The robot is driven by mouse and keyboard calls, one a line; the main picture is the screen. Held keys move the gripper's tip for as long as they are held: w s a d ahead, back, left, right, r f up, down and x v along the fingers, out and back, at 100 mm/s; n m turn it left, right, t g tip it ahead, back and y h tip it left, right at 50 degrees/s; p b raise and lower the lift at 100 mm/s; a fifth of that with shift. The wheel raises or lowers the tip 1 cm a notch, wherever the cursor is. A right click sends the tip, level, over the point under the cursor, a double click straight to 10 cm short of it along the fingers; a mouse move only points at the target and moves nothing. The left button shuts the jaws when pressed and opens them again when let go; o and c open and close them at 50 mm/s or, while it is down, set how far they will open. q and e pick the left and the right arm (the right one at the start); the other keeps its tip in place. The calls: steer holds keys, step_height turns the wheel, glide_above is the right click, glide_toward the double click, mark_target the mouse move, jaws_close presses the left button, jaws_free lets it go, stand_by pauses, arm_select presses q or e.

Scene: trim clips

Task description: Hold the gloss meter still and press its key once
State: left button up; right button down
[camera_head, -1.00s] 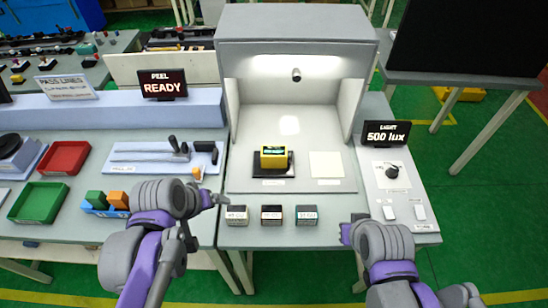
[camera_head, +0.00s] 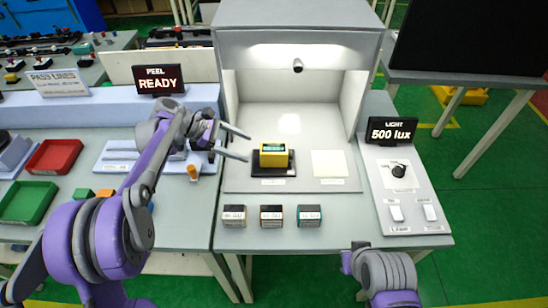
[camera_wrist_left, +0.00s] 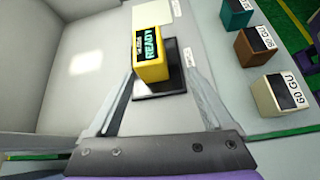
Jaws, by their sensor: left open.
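The yellow gloss meter (camera_head: 273,156) sits on a dark pad (camera_head: 260,169) on the floor of the light booth. In the left wrist view the meter (camera_wrist_left: 151,58) shows a dark screen with green READY text. Its key cannot be made out. My left gripper (camera_head: 248,145) is open, just left of the meter and pointing at it. In the left wrist view its two fingers (camera_wrist_left: 155,100) lie spread, the meter ahead between their lines, with nothing held. My right gripper (camera_head: 346,262) is low at the front, away from the meter; its jaws cannot be made out.
A pale square plate (camera_head: 328,163) lies right of the meter. Several small labelled blocks, one of them teal (camera_head: 309,215), stand in front of the booth (camera_head: 226,120). A light panel with a knob (camera_head: 398,171) is at the right. A lever tool (camera_head: 125,155) lies left.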

mark_target(270, 155)
arm_select(q)
steer(key=shift+w+a+f+n+h, duration=0.15)
steer(key=shift+w+f+n+h, duration=0.55)
steer(key=shift+w, duration=0.25)
steer(key=shift+f, duration=0.15)
steer(key=b+x, duration=0.3)
steer(key=x, duration=0.7)
steer(key=shift+s, duration=0.1)
steer(key=c, duration=0.8)
stand_by(0.8)
